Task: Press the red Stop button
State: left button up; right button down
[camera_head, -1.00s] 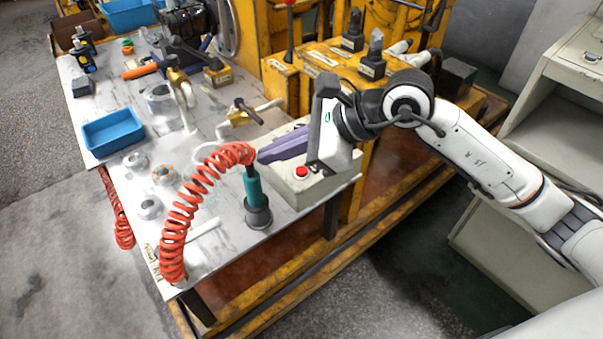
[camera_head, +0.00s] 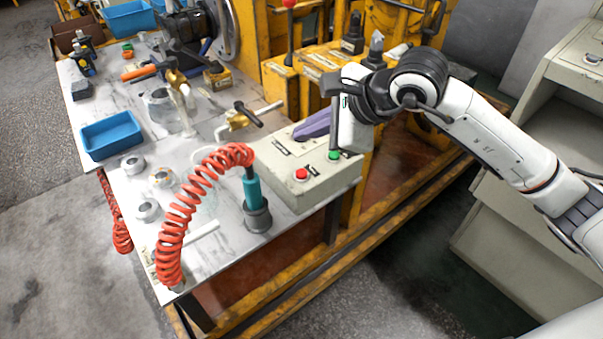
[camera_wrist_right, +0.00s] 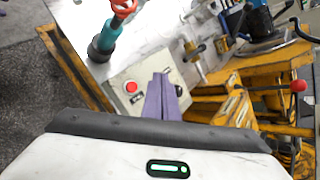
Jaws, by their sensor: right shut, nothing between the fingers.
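The red Stop button (camera_head: 301,174) sits on top of a pale grey control box (camera_head: 283,191) at the right end of the workbench. A green button (camera_head: 334,155) is to its right on the same box. My right gripper (camera_head: 302,131) has its purple fingers shut and empty, above the back part of the box, behind and apart from the red button. In the right wrist view, the red button (camera_wrist_right: 131,87) shows left of the closed fingers (camera_wrist_right: 160,78), and the fingers hide part of the box. My left gripper is not in view.
A teal tool (camera_head: 254,190) on a coiled red hose (camera_head: 180,215) stands just left of the box. A brass valve (camera_head: 238,118) lies behind it. A blue tray (camera_head: 112,133) is farther left. Yellow machine framing (camera_head: 285,85) stands behind.

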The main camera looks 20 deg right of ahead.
jog(key=b, duration=0.4)
send_over(306, 175)
notch_tip(306, 175, down, 6)
jog(key=shift+s+f, duration=0.1)
jog(key=shift+f, duration=0.15)
jog(key=shift+f+b, duration=0.3)
jog(key=shift+f, duration=0.1)
dwell(1.2)
jog(key=shift+f+b, duration=0.4)
jog(key=shift+b, duration=0.15)
jog(key=shift+f+b, duration=0.45)
jog(key=shift+b, duration=0.1)
dwell(0.5)
jog(key=shift+r, duration=0.1)
jog(key=shift+r+p, duration=0.45)
jog(key=shift+r, duration=0.3)
